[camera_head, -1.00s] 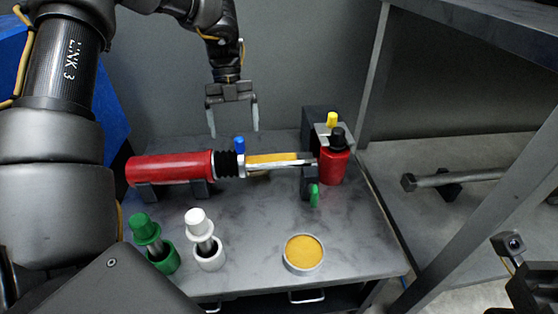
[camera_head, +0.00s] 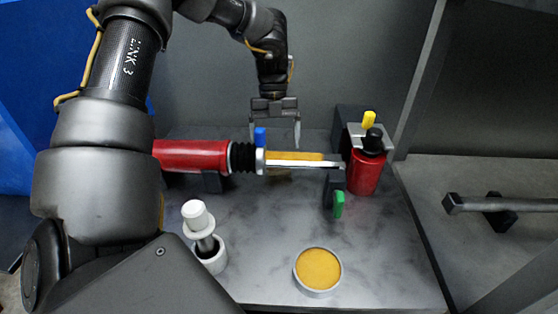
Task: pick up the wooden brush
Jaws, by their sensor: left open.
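A tan, wood-coloured bar (camera_head: 295,155), which looks like the wooden brush, lies along the silver rod (camera_head: 310,164) of the red cylinder (camera_head: 192,156). The rod hides part of it, and its bristles cannot be made out clearly. My left gripper (camera_head: 274,138) is open and empty, with its fingers pointing down just behind the bar. I cannot tell whether the fingers touch anything. My right gripper is not in view.
A blue knob (camera_head: 260,137) stands up beside the bar's left end. A red canister (camera_head: 366,174) with a black top and a green tab (camera_head: 339,204) are to the right. A white-handled tool (camera_head: 198,217) and a round dish of orange material (camera_head: 319,269) stand in front.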

